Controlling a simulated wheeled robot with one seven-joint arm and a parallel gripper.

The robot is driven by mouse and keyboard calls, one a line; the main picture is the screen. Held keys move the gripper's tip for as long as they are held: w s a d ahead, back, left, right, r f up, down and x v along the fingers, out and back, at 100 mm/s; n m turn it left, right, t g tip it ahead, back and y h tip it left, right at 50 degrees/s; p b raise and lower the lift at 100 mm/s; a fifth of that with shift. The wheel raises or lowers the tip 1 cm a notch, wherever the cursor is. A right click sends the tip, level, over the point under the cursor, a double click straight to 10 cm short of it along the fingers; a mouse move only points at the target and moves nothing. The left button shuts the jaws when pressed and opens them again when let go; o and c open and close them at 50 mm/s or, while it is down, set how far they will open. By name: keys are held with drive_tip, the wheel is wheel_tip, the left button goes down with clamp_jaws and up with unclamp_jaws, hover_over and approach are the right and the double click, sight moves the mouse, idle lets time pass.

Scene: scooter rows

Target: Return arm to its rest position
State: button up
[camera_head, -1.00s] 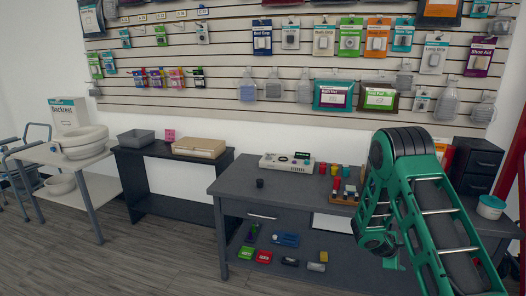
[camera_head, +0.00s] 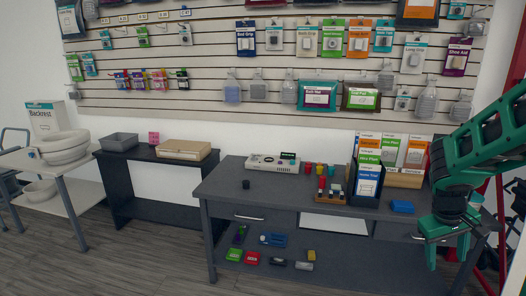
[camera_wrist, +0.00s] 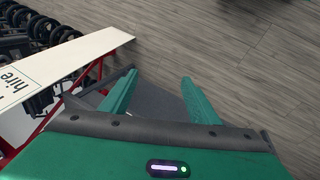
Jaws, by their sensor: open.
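My gripper (camera_head: 448,246) hangs at the right end of the grey workbench (camera_head: 275,195) in the head view, its fingers pointing down. My green arm (camera_head: 490,148) reaches in from the right edge above it. In the wrist view my gripper (camera_wrist: 160,98) shows two green fingers spread apart with nothing between them. Grey wood floor and a dark grey surface show beyond the fingertips.
The bench holds a brochure rack (camera_head: 368,180), a blue item (camera_head: 402,206) and a white device (camera_head: 272,163). A red frame (camera_head: 507,185) stands at the right. The wrist view shows a white "hire" sign (camera_wrist: 65,65) at left. Open floor lies in front.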

drive_tip(key=s+a+r+m+y, duration=0.2)
drive_tip(key=s+a, duration=0.3)
drive_tip(key=s, duration=0.4)
drive_tip(key=s+a+r+m+y, duration=0.2)
drive_tip(key=s+a, duration=0.3)
drive_tip(key=s, duration=0.5)
drive_tip(key=shift+s+a+r+m+g, duration=0.2)
drive_tip(key=shift+s+r+m+g, duration=0.1)
drive_tip(key=shift+r+m, duration=0.45)
